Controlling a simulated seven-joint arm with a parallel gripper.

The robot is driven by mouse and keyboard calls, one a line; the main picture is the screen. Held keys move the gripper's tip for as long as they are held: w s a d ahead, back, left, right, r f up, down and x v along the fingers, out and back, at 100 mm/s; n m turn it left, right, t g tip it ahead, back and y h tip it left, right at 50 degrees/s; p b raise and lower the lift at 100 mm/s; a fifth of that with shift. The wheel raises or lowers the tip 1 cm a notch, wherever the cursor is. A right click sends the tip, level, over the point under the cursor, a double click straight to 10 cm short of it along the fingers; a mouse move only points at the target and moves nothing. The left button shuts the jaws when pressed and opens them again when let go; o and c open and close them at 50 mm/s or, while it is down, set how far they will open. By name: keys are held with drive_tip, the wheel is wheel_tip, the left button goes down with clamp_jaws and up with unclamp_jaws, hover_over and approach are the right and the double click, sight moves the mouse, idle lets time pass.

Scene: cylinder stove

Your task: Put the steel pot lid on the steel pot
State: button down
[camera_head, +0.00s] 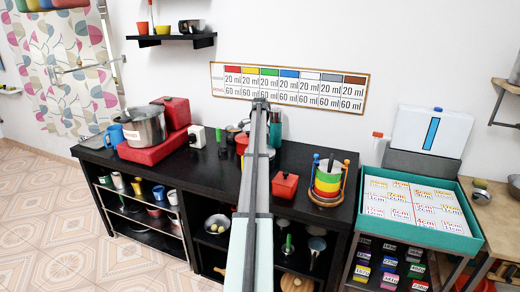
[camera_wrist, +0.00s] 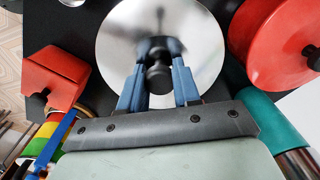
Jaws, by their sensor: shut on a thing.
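The steel pot (camera_head: 146,127) stands on a red stove block at the left of the black counter in the head view. The steel lid (camera_wrist: 120,45) is a shiny disc with a black knob in the wrist view. My gripper (camera_wrist: 158,58) has its blue fingers closed on both sides of the knob. In the head view my arm hides the fingers, and I cannot make out the lid there. I cannot tell whether the lid touches the counter. The pot is well to the left of my arm.
The red stove block (camera_head: 140,152) and blue mug (camera_head: 114,136) are at the left. A red box (camera_head: 285,185) and ring tower (camera_head: 327,180) stand right of my arm. A large red round lid (camera_wrist: 280,45) is close to the steel lid. A white device (camera_head: 197,136) stands near the wall.

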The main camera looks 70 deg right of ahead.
drive_tip(key=shift+f, duration=0.65)
drive_tip(key=shift+f, duration=0.15)
drive_tip(key=c, duration=0.8)
unclamp_jaws()
wheel_tip(320, 180, up, 12)
